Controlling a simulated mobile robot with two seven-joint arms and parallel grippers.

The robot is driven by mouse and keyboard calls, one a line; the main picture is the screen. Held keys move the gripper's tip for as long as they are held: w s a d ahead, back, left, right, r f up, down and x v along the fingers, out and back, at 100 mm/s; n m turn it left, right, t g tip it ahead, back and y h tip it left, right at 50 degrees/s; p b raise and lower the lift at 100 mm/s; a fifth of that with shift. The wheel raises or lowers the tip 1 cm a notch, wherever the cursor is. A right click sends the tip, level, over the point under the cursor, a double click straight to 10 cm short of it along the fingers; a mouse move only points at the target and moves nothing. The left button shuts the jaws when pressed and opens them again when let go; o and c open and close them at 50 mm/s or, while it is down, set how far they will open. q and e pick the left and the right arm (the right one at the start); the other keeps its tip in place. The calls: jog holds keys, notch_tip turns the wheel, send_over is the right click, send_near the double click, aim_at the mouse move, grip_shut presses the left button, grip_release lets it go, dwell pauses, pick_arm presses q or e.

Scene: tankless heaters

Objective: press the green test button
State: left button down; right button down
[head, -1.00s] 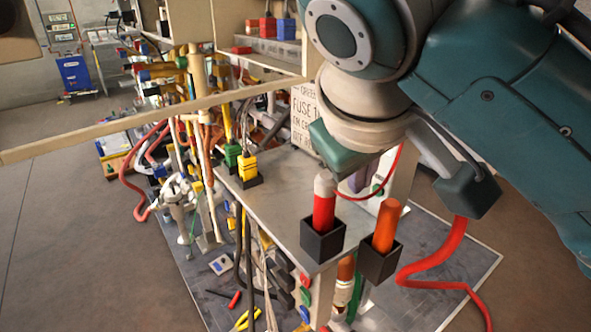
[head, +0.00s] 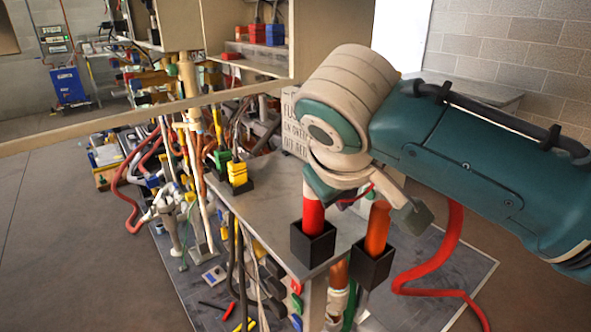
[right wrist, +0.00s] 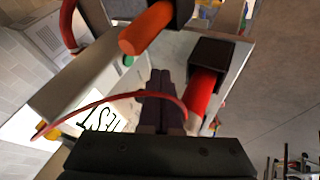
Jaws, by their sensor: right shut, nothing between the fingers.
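My right gripper (right wrist: 160,78) is shut and empty. Its dark fingertips appear to the right of and below the green button in the picture, apart from it. A thin red cable (right wrist: 110,97) crosses in front of the panel and the fingers. My left gripper is in neither view.
A red handle in a black socket (head: 313,244) and an orange handle (head: 377,228) in another stand close to my right wrist. A grey tabletop (head: 268,208) lies beneath. Pipes crowd the left.

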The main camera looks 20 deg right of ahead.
aim_at(369, 194)
jog(key=shift+x, duration=1.05)
jog(key=shift+w+d+r+p, duration=0.1)
jog(key=shift+w+d+p, duration=0.1)
jog(key=shift+d, duration=0.4)
jog(key=shift+w+d+r+p, duration=0.1)
jog(key=shift+w+d, duration=0.05)
jog(key=shift+d, duration=0.45)
jog(key=shift+w+d+f, duration=0.1)
jog(key=shift+w+d, duration=0.15)
jog(key=shift+d, duration=0.4)
